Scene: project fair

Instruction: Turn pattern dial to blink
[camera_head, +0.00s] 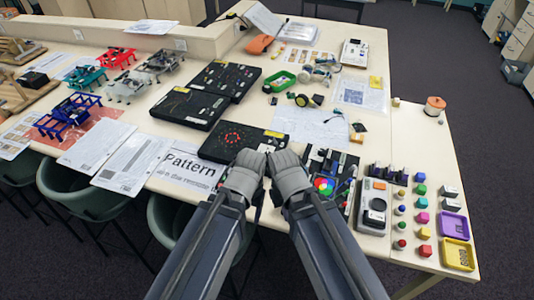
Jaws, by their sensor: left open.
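A paper sign reading "Pattern" (188,165) lies at the table's front edge, left of my grippers. Behind it is a black board (212,150) with a ring of red lights (232,137). My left gripper (250,157) is over the table at the board's front right edge, its jaws open, with no object seen in it. My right gripper (282,158) is close beside it on the right; its jaws cannot be made out. I cannot make out the pattern dial; my grippers and forearms cover part of the table there.
A black panel with a coloured disc (324,185) is right of my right gripper. A grey device (374,208) and several coloured blocks stand farther right, with a yellow tray (458,254). Two more black boards (190,108) lie behind. Chairs (75,190) stand along the front.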

